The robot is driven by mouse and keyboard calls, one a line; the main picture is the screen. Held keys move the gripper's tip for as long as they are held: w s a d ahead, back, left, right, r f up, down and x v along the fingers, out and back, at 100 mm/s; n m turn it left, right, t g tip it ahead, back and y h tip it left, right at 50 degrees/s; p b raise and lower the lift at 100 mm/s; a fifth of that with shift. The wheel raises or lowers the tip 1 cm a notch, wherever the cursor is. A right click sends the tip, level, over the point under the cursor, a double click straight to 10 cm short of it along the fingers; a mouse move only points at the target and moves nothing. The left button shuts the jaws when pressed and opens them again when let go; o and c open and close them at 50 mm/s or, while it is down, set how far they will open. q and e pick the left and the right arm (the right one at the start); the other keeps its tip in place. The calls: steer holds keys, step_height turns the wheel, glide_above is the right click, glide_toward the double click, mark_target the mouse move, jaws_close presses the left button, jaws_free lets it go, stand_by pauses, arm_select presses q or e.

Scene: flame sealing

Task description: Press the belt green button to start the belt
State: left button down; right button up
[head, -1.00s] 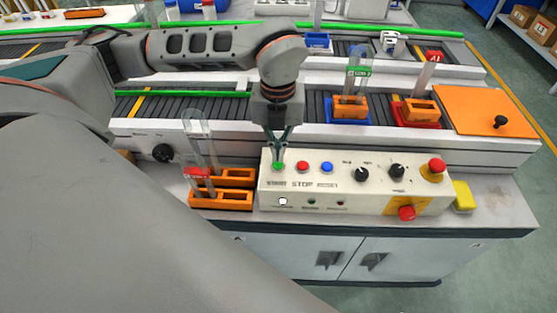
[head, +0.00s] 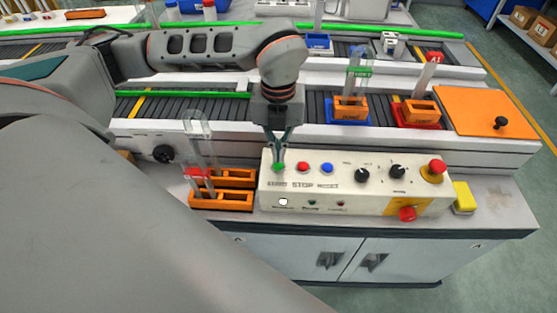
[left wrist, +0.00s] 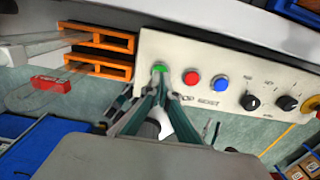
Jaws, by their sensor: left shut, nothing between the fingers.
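The white control panel (head: 320,187) stands on the bench below the belt. Its green button (head: 278,167) is at the left end of the button row, beside a red button (head: 302,167) and a blue button (head: 327,168). My left gripper (head: 279,160) is shut and empty, pointing down with its fingertips at the green button. In the left wrist view the fingertips (left wrist: 160,74) meet the lower edge of the green button (left wrist: 160,67). I cannot tell how far the button is pushed in. My right gripper is not in view.
Orange racks (head: 222,199) with glass tubes stand just left of the panel. A red emergency knob (head: 436,166) and black dials (head: 362,175) sit on the panel's right part. The belt (head: 190,107) behind carries tubes in orange holders (head: 351,107).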

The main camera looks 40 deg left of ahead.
arm_select(q)
steer(key=shift+f+b, duration=0.3)
steer(key=shift+f, duration=0.25)
stand_by(0.4)
